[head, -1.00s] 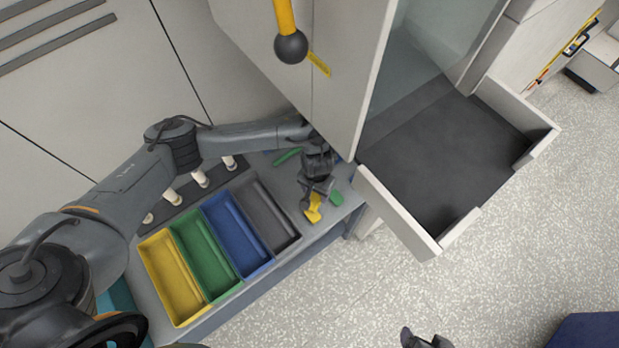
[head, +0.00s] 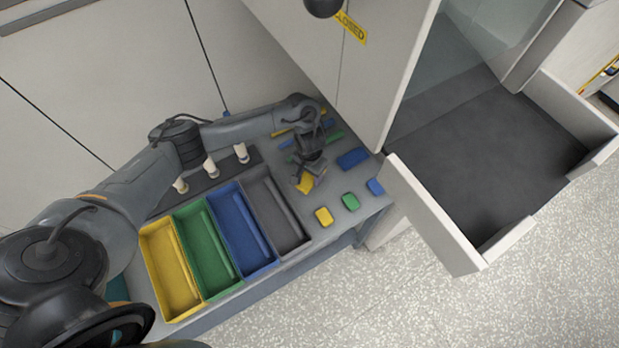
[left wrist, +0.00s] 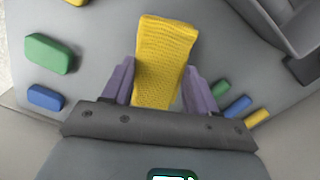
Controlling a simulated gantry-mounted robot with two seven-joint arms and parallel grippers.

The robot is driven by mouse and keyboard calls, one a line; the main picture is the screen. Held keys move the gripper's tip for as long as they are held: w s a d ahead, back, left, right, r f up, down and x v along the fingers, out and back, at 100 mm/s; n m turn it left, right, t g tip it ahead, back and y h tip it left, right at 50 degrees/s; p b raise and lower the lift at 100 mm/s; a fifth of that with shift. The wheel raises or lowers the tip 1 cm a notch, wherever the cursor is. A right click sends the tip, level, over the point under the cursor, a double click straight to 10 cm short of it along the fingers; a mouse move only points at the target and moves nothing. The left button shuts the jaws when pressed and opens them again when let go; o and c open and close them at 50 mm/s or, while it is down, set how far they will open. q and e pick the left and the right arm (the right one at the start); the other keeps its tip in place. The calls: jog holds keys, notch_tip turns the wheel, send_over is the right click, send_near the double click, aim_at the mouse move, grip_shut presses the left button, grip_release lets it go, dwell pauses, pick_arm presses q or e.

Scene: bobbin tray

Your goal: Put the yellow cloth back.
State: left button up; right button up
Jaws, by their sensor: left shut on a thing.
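The yellow cloth (left wrist: 165,50) is between the fingers of my left gripper (left wrist: 157,90) in the left wrist view, its free end reaching away from the jaws. In the head view my left gripper (head: 308,174) is shut on the cloth (head: 305,184), above the table just right of the grey bin. A yellow tray bin (head: 171,270), a green bin (head: 208,249), a blue bin (head: 241,232) and a grey bin (head: 276,211) stand in a row to its left. My right gripper is not in view.
A yellow block (head: 324,216), a green block (head: 350,202) and blue blocks (head: 376,187) (head: 353,158) lie right of my left gripper. White bobbins (head: 210,168) stand behind the bins. A cabinet with an open, empty drawer (head: 437,215) is to the right.

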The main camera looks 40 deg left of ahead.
aim_at(309, 178)
pick_arm(q)
jog(key=shift+f, duration=1.4)
jog(key=shift+f, duration=0.1)
jog(key=o, duration=1)
